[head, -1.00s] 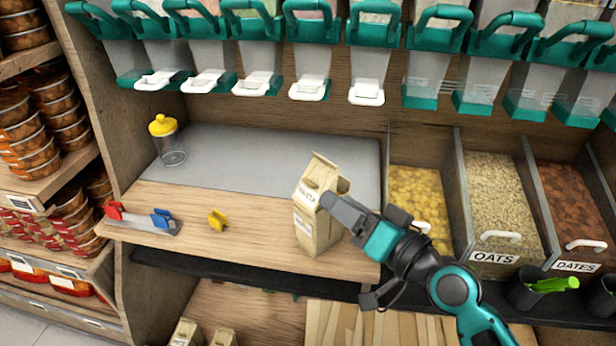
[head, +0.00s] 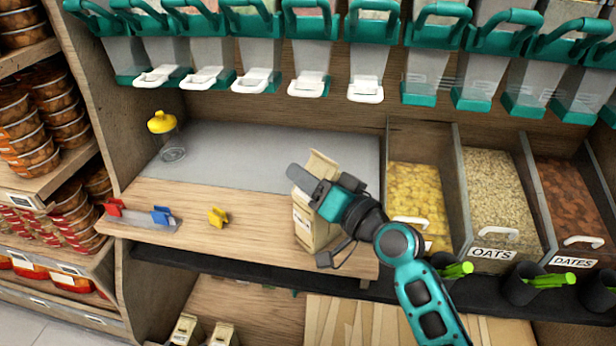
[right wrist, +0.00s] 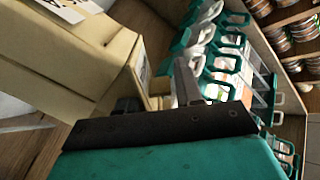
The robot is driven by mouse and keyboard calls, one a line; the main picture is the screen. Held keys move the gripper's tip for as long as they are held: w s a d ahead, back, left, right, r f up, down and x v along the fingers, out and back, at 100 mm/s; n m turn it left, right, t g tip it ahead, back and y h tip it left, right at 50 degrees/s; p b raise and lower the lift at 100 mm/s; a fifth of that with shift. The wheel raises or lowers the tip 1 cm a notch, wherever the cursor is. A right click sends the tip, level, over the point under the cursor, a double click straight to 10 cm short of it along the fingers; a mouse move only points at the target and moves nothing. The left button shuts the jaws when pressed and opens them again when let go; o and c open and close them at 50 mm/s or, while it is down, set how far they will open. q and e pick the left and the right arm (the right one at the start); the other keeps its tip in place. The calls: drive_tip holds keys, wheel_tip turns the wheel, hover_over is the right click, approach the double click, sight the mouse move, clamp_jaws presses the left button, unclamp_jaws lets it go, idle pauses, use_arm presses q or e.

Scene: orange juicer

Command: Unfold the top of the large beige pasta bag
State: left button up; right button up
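The large beige pasta bag (head: 309,228) stands upright on the wooden counter. Its top (head: 322,164) shows above my right gripper, and its printed label is mostly covered. My right gripper (head: 300,180) reaches across the upper front of the bag, its visible finger pointing up and left. In the right wrist view the bag (right wrist: 65,60) fills the left side. There my right gripper's fingers (right wrist: 157,95) are apart, with a beige edge of the bag showing between them. One finger is partly hidden by the bag, and contact is unclear. My left gripper is out of view.
A yellow clip (head: 218,217) lies left of the bag, and a rack with red and blue clips (head: 150,217) is further left. A yellow-lidded jar (head: 170,145) stands behind. Food bins (head: 420,190) adjoin at right. Dispensers (head: 310,60) hang above.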

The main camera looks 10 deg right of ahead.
drive_tip(key=c, duration=0.4)
